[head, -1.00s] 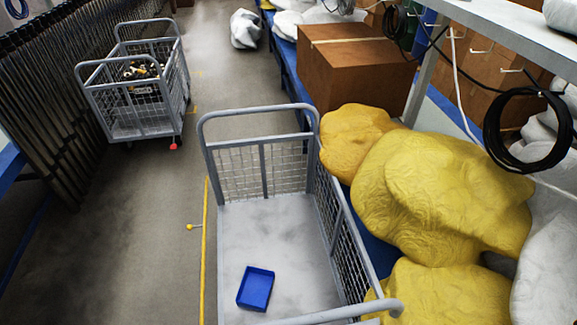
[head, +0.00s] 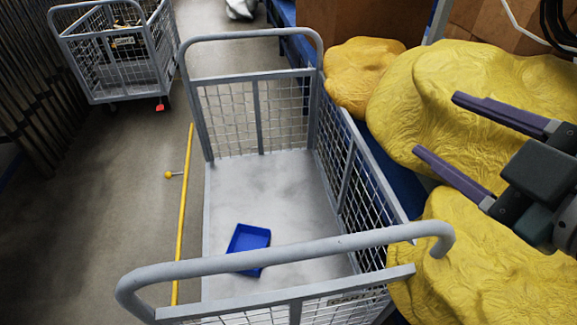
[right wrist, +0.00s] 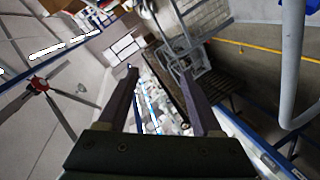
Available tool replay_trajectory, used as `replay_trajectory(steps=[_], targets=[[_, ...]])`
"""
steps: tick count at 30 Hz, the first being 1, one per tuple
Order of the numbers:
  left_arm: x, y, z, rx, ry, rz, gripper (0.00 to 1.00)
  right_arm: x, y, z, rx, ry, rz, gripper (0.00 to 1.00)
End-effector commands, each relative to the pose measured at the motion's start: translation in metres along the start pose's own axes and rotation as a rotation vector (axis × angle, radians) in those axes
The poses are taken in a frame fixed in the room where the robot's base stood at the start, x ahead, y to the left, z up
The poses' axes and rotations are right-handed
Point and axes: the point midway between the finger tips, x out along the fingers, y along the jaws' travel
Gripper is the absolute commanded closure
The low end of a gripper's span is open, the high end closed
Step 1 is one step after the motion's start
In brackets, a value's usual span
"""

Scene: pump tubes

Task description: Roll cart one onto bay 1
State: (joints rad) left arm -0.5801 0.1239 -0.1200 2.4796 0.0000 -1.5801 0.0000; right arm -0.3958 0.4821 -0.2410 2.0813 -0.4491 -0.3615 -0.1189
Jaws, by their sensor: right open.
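A grey wire-mesh cart (head: 262,128) stands in front of me, its handle bar (head: 290,258) nearest me. A label (head: 350,298) on its near end starts with "CART", but its number is hard to read. A second cart (head: 108,75) with a label and a red tag stands at the far left. My right gripper (head: 435,122) is open and empty, above the yellow sacks right of the near cart and apart from its handle. Its open fingers (right wrist: 157,72) also show in the right wrist view. My left gripper is out of view. I cannot identify bay 1.
A blue tray (head: 247,250) lies in the near cart. Yellow sacks (head: 440,110) and a brown box (head: 375,18) crowd its right side. A yellow floor line (head: 184,205) and a small yellow knob (head: 168,175) lie to its left. Open floor (head: 110,220) lies beyond them.

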Motion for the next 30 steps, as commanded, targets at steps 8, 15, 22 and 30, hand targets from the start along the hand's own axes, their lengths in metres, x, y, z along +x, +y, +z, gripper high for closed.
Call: replay_trajectory(steps=[8,15,22,30], targets=[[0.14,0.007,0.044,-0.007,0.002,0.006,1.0,0.038,-0.128,0.045,-0.35,0.372,-0.03,0.33],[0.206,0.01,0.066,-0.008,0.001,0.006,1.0,0.037,-0.209,0.072,-0.563,0.628,-0.115,0.33],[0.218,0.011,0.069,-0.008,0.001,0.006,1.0,0.034,-0.231,0.077,-0.623,0.711,-0.152,0.33],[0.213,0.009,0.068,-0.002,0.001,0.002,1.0,0.063,-0.241,0.052,-0.62,0.713,-0.148,0.33]])
